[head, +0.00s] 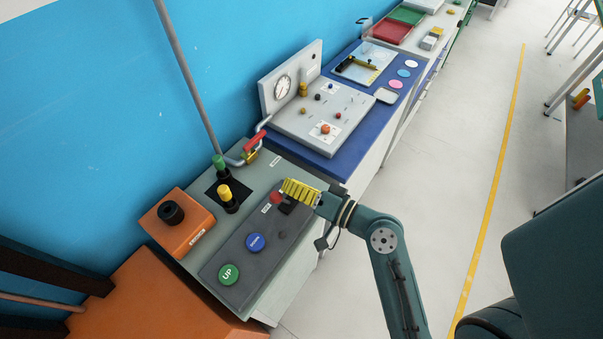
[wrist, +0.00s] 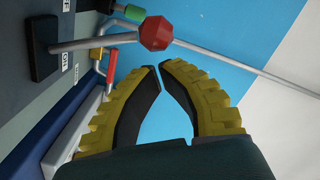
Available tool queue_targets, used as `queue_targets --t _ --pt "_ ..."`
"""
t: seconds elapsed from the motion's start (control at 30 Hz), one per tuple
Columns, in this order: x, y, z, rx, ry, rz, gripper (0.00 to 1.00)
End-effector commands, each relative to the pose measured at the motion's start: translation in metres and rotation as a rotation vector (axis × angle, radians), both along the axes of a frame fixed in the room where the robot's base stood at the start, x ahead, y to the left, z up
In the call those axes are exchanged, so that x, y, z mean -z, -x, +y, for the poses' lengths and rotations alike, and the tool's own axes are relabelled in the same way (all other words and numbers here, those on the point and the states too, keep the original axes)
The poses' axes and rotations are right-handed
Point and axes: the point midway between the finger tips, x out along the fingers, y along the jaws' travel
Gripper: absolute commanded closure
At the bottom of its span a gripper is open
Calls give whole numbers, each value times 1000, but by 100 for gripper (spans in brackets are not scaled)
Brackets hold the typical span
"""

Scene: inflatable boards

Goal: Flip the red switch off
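The red switch is a grey lever with a red faceted knob (wrist: 155,33) on a black base (wrist: 38,45). In the wrist view the lever stands out from the panel, with an ON label beside it and part of another label at the top edge. In the head view the red knob (head: 276,197) is at the right end of the dark control panel, with the base partly hidden by my gripper (head: 286,187). My gripper (wrist: 160,67) has yellow ribbed fingers with tips almost meeting and nothing between them. The knob appears just beyond the tips, apart from them.
The panel also has a blue DOWN button (head: 255,242) and a green UP button (head: 228,274). Green and yellow knobs (head: 226,193) and an orange box (head: 178,222) stand behind. A red-handled valve (head: 254,141) and a grey gauge board (head: 322,115) lie beyond.

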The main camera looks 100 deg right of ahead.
Motion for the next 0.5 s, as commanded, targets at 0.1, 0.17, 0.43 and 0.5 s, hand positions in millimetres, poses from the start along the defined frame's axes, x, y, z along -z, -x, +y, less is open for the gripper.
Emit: queue_targets --t 0.1,0.17,0.43,0.5 --pt "1 -1 2 7 23 25 100" --pt "1 -1 2 8 29 32 100" --pt "1 -1 3 12 39 44 100" --pt "1 -1 3 12 39 44 100"
